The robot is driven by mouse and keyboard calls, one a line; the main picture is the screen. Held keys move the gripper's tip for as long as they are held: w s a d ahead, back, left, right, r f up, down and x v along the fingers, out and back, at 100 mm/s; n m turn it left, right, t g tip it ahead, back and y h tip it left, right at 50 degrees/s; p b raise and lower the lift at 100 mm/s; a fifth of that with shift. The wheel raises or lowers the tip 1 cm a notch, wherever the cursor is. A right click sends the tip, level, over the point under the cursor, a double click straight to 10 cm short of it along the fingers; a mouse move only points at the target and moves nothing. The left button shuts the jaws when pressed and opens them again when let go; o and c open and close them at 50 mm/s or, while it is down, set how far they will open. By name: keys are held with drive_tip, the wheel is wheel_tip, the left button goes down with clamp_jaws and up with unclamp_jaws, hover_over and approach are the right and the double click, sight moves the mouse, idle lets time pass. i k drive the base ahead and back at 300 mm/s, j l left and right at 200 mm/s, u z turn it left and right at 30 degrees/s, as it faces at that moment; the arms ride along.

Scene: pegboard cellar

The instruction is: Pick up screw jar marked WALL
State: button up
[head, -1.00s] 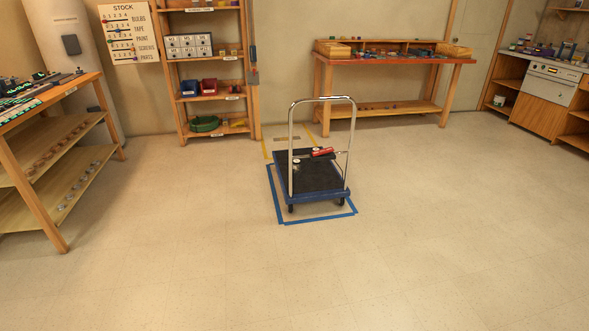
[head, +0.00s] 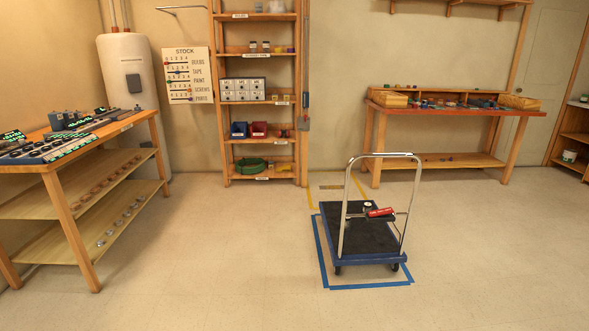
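No jar with a readable WALL marking shows in the head view. Two small jar-like containers (head: 259,47) stand on an upper shelf of the wooden shelf unit (head: 216,110) against the back wall; their markings are too small to read. My gripper is not in view.
A cart (head: 368,238) with a red tool (head: 380,212) on it stands inside blue floor tape. A workbench (head: 440,110) is at the back right. A wooden table (head: 145,117) with electronic devices is at the left. Floor (head: 210,250) between the table and cart is clear.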

sight(348, 223)
drive_tip(key=i, duration=1.45)
drive_tip(key=i+j, duration=0.1)
drive_tip(key=i, duration=1.4)
drive_tip(key=i+z, duration=0.1)
drive_tip(key=i, duration=1.35)
